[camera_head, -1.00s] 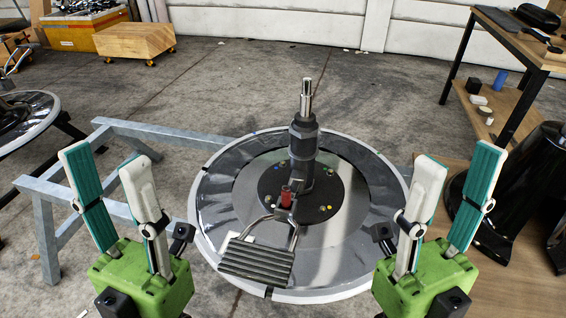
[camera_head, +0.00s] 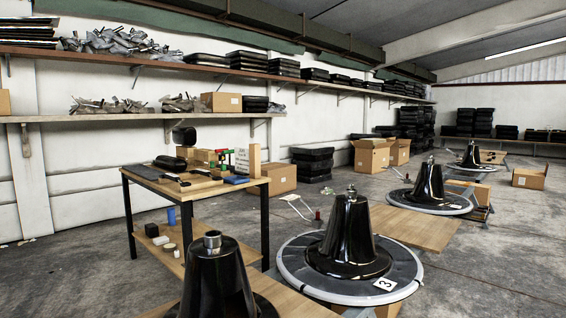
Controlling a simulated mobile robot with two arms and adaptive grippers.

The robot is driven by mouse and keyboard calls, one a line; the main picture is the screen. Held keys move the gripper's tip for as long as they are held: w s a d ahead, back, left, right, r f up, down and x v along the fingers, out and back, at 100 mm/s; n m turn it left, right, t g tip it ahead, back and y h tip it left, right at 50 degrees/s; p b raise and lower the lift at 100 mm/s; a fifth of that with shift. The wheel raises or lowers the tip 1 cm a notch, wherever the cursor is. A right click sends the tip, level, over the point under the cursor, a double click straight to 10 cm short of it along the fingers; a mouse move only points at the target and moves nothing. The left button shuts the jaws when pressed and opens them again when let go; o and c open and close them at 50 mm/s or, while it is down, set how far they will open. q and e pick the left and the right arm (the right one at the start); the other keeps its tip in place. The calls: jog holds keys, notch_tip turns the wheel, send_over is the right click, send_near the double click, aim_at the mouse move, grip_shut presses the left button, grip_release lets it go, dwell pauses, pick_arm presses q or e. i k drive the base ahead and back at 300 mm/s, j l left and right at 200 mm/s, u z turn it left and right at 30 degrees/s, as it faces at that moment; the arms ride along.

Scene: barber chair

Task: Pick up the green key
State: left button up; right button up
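I cannot clearly make out a green key. Neither of my grippers is in view now.
A round base with a black cone (camera_head: 350,240) and a tag marked 3 (camera_head: 384,285) stands at front right. Another black cone (camera_head: 217,280) is at the bottom. Cardboard boxes (camera_head: 372,155) stand at the back. Shelves (camera_head: 130,116) line the left wall. Grey floor is open at right.

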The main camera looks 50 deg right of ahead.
aim_at(225, 152)
jog(key=i+j+z, duration=0.1)
jog(key=z, duration=1.15)
